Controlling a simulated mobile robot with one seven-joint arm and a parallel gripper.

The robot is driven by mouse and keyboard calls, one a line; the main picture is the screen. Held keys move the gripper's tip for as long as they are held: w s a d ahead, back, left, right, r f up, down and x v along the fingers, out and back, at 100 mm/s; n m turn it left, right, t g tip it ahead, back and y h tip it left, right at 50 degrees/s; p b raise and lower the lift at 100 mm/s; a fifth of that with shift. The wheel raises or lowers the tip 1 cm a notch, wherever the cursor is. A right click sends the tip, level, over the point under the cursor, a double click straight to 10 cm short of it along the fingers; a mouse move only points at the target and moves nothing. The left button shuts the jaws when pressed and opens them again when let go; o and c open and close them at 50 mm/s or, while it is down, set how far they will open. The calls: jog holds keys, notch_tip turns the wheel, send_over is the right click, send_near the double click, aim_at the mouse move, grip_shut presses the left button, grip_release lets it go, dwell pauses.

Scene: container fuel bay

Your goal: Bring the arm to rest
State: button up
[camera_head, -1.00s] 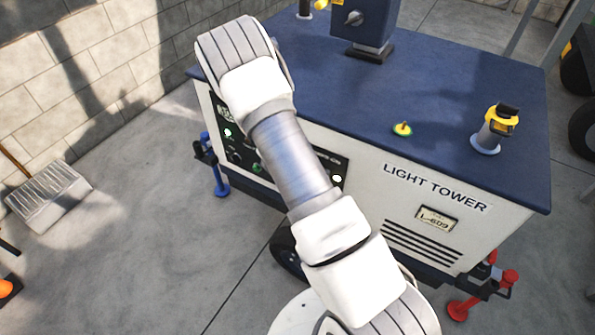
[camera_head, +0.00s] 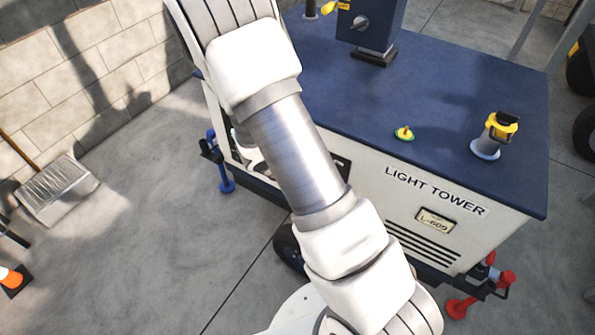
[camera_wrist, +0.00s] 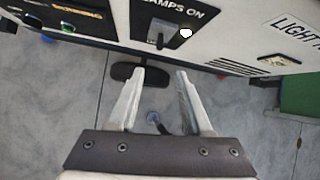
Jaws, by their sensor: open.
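My gripper (camera_wrist: 160,100) shows in the wrist view with its two fingers apart and nothing between them. It is in front of the light tower's control panel (camera_wrist: 120,20), pointing past its lower edge, with floor seen between the fingers. In the head view my raised arm crosses the middle of the picture, and my gripper is hidden behind it. The light tower (camera_head: 450,230) is a white cabinet with a dark blue top. My arm covers most of its panel there.
On the blue top are a yellow-capped filler neck (camera_head: 490,138), a small green and yellow cap (camera_head: 404,133) and a mast base (camera_head: 370,35). A red stabiliser foot (camera_head: 460,308) stands at the front right.

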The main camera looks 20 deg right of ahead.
jog(key=s+d+r+m, duration=0.1)
jog(key=s+r+m, duration=0.2)
jog(key=r+m, duration=0.55)
jog(key=s+d+r+m, duration=0.1)
jog(key=s+r+m, duration=0.1)
jog(key=r+m, duration=0.65)
jog(key=s+a+r+m+t+y, duration=0.1)
jog(key=s+a+r+m+y, duration=0.2)
jog(key=s+r, duration=0.4)
jog(key=s+a+r+m+t+y, duration=0.1)
jog(key=s+a+r+m+y, duration=0.2)
jog(key=s+r+m, duration=0.4)
jog(key=shift+s+a+r, duration=0.5)
jog(key=shift+s+a, duration=0.25)
jog(key=shift+a, duration=0.15)
